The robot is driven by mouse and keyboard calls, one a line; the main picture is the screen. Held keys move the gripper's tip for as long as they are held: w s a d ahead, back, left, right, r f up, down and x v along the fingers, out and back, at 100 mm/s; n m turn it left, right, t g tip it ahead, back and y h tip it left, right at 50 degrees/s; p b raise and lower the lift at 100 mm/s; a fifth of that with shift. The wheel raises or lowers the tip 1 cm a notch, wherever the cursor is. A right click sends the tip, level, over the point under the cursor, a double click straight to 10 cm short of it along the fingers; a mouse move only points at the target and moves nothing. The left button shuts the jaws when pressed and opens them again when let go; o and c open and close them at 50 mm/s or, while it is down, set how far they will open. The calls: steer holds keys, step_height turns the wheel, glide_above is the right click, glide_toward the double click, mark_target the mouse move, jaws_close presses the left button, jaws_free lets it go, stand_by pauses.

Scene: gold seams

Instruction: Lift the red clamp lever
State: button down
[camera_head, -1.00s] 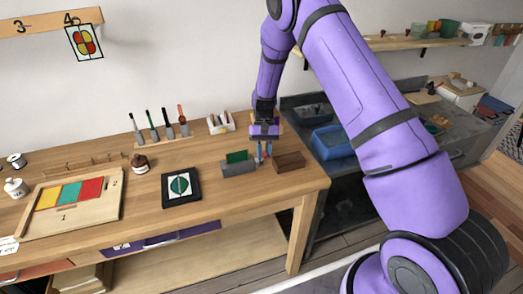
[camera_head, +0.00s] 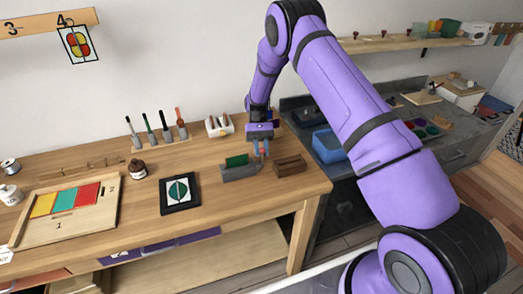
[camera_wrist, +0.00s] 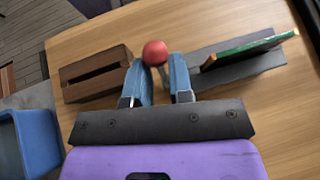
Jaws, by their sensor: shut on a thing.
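The red clamp lever shows in the wrist view as a round red knob (camera_wrist: 155,52) on a short pale stem. My gripper (camera_wrist: 161,72) has its two blue fingers on either side of the stem, shut on the lever just below the knob. In the head view my gripper (camera_head: 260,149) points down at the bench, and a small spot of the red knob (camera_head: 263,152) shows at the fingertips. The clamp is a grey block (camera_head: 238,173) with a green plate (camera_head: 237,160) in it, right beside my fingers. The lever's lower end is hidden.
A brown slotted wooden block (camera_head: 290,166) stands close on the right of my gripper. A framed leaf panel (camera_head: 180,194) lies to the left, with a row of upright tools (camera_head: 157,137) behind. The wooden bench (camera_head: 270,195) is clear in front.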

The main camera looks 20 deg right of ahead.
steer(key=c, duration=1.3)
jaws_free()
steer(key=v, duration=1)
steer(key=shift+w+r, duration=0.2)
steer(key=shift+w, duration=0.1)
